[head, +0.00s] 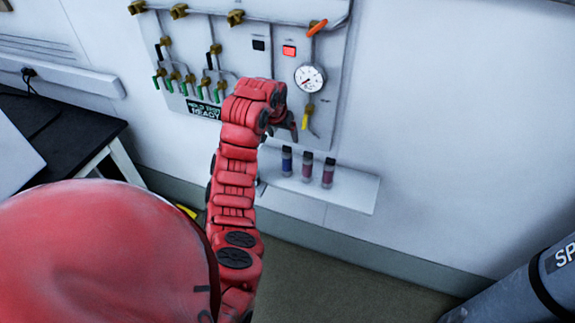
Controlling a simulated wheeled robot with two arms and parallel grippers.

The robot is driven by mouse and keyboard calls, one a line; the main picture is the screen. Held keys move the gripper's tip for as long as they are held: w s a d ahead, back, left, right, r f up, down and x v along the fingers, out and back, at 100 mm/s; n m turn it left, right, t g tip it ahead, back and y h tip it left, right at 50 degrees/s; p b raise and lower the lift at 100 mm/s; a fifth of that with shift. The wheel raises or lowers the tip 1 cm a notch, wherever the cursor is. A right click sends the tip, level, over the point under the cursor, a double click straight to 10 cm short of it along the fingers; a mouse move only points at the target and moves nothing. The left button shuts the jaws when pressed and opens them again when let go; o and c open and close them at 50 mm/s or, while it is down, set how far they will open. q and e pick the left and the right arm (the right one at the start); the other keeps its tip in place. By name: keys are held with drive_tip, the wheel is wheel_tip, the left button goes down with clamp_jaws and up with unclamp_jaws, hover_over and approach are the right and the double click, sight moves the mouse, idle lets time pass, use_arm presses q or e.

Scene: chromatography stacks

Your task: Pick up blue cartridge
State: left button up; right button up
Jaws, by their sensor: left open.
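The blue cartridge (286,162) stands upright on a white wall shelf (345,191), the leftmost of three cartridges. Two reddish-purple cartridges, one in the middle (307,168) and one on the right (328,174), stand beside it. My left arm reaches up from the lower part of the picture. My left gripper (292,128) is at its end, above and close to the blue cartridge, in front of the wall panel. Its jaws are small and partly hidden by the red wrist. Nothing shows held in it. My right gripper is not in view.
A grey cylinder (520,285) stands at lower right, a dark-topped table (70,130) at left. The shelf's right end is clear.

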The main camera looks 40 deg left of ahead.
sight(287, 148)
use_arm(q)
drive_tip(key=p+x, duration=0.2)
drive_tip(key=x, duration=0.4)
drive_tip(key=shift+r, duration=0.1)
drive_tip(key=shift+w+a+f+p, duration=0.1)
drive_tip(key=shift+w+f+p, duration=0.25)
drive_tip(key=shift+f+p, duration=0.35)
drive_tip(key=p+x, duration=0.1)
drive_tip(key=x, duration=0.1)
drive_tip(key=shift+w+a+f, duration=0.15)
drive_tip(key=shift+f, duration=0.15)
drive_tip(key=shift+w+f+p, duration=0.2)
drive_tip(key=shift+f+p, duration=0.1)
drive_tip(key=shift+f, duration=0.3)
clamp_jaws()
